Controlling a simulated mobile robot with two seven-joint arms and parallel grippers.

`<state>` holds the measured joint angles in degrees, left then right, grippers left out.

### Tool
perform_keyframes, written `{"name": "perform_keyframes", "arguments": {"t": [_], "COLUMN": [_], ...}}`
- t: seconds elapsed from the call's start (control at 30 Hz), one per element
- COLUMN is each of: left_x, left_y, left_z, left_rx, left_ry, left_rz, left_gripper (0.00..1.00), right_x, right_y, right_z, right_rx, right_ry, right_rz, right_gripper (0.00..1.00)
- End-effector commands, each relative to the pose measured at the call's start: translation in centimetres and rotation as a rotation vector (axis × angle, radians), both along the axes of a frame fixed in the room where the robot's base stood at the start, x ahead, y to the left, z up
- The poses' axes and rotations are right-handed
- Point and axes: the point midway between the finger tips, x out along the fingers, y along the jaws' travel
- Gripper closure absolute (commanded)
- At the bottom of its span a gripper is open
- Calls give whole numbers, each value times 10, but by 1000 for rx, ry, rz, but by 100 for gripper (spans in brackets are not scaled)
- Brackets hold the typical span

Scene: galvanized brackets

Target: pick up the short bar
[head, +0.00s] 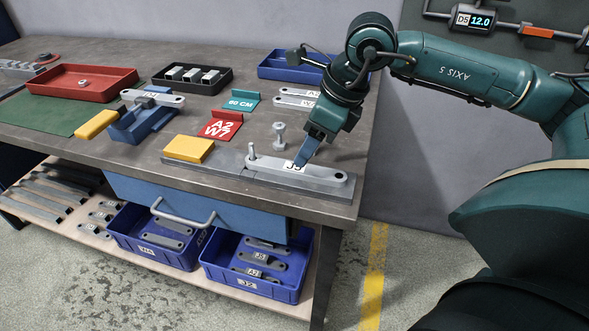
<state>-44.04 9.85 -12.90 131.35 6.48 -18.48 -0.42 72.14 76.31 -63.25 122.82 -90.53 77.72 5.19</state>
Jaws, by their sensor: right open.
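A grey bar (312,178) with a white label that seems to read J5 lies on a long grey fixture (215,179) at the table's front edge. An upright pin stands at its left end and a dark hole shows at its right end. My right gripper (301,160) points down at the bar's label, its blue fingers partly covering it. I cannot tell whether they touch the bar. Other grey bars are a labelled one (153,97) across a blue stand (141,125) and two (297,96) at the back. Which one is the short bar is unclear. My left gripper is out of view.
A yellow block (189,149) sits on the fixture's left end, and a bolt-like post (280,135) stands behind the bar. Blue bins (254,284) with bars are on the shelf below.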

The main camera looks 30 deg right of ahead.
Motion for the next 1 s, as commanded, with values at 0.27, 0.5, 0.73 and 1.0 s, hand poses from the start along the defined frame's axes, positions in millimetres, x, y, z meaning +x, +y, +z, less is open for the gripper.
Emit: {"name": "perform_keyframes", "arguments": {"t": [0.27, 0.5, 0.73, 1.0], "left_x": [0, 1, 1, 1], "left_y": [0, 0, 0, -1], "left_z": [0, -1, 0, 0], "left_rx": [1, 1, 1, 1], "left_ry": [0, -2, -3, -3], "left_rz": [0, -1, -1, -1], "left_gripper": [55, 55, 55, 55], "right_x": [7, 12, 11, 11], "right_y": [9, 12, 12, 12], "right_z": [-37, -49, -49, -48], "right_rx": [2, 1, 1, 1], "right_ry": [4, 1, 1, 1], "right_rz": [2, 0, 0, 0], "right_gripper": [45, 45, 53, 75]}}
